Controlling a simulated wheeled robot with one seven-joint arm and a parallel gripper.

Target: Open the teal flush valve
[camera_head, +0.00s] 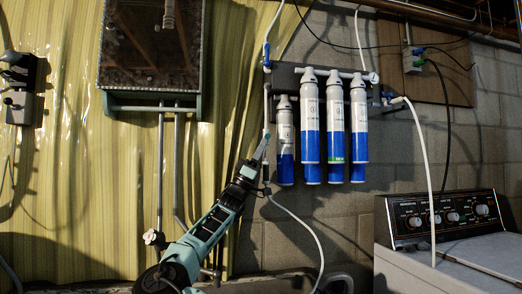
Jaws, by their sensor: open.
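A slim pale-teal piece (261,148), which looks like the flush valve's handle, slants up along the white line left of the filters. It is small, and its exact position is hard to read. My gripper (256,169) is at the end of my teal and black arm, which reaches up from the bottom of the picture. The jaws are open, close below the teal piece and overlapping it in the picture. I cannot tell whether they touch it. The valve's lower part is hidden or lost against the dark gripper.
Several white and blue filter cartridges (335,119) hang from a bracket (287,76) just right of my gripper. A white hose (304,225) loops below. A washing machine (440,224) stands at the right. A wall-mounted box (152,52) and pipes (161,170) are at the left.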

